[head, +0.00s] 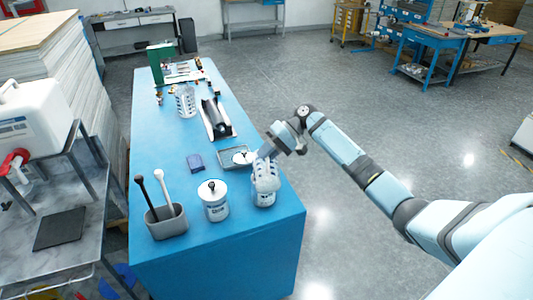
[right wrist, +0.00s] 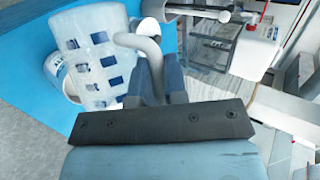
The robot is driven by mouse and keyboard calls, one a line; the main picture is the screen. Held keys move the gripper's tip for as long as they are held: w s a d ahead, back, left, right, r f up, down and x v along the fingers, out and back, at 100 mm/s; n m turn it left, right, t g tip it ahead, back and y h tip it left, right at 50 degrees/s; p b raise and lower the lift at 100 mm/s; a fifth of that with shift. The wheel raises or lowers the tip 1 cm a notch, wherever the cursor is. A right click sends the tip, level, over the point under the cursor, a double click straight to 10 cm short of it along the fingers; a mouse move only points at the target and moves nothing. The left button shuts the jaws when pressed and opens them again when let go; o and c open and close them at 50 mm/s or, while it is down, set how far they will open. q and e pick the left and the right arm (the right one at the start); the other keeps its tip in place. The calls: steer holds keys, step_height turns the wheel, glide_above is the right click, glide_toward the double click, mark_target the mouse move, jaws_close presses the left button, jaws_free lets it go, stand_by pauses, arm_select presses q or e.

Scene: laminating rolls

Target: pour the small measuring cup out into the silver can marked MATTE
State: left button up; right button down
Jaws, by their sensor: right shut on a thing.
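My right gripper (head: 266,154) is shut on the handle of a translucent white measuring cup (head: 266,175) with blue marks. The cup is over an open-looking can (head: 264,199) near the table's right front corner and hides most of that can's top. I cannot read the can's label. In the right wrist view the cup (right wrist: 97,50) hangs from its grey-white handle (right wrist: 141,45) between my fingers (right wrist: 155,80), with part of the can (right wrist: 56,68) behind it. Its contents and exact tilt cannot be made out. My left gripper is not in view.
On the blue table (head: 270,250), a lidded can (head: 215,207) stands left of the held cup. A grey holder (head: 168,224) with two tools is farther left. A tray with a round lid (head: 241,158), a blue cloth (head: 195,162), a roller tray (head: 216,119) and another cup (head: 185,101) lie beyond.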

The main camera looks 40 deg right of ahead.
mark_target(269, 179)
steer(key=shift+s+f, duration=0.1)
steer(key=shift+s+a+f+n+t+h+b, duration=0.15)
steer(key=shift+s+a+f+n+t+h, duration=0.1)
steer(key=shift+s+a+f+n+t, duration=0.25)
steer(key=shift+s+a+f+n+t+h+b, duration=0.15)
steer(key=shift+s+f+n+t+h, duration=0.2)
steer(key=shift+s+f, duration=0.3)
steer(key=shift+p, duration=0.35)
steer(key=shift+s, duration=0.1)
steer(key=shift+s+a+f+t, duration=0.15)
steer(key=shift+s+f+t, duration=0.05)
steer(key=shift+t, duration=0.15)
steer(key=shift+s+a+f+n+t+h+b, duration=0.15)
steer(key=shift+s+a+n+t+h+b, duration=0.1)
steer(key=shift+s+n+t, duration=0.1)
steer(key=shift+s+a+f+n+t+h+b, duration=0.1)
steer(key=shift+s+f+n+t+h+b, duration=0.1)
steer(key=shift+s+t, duration=0.15)
stand_by(0.6)
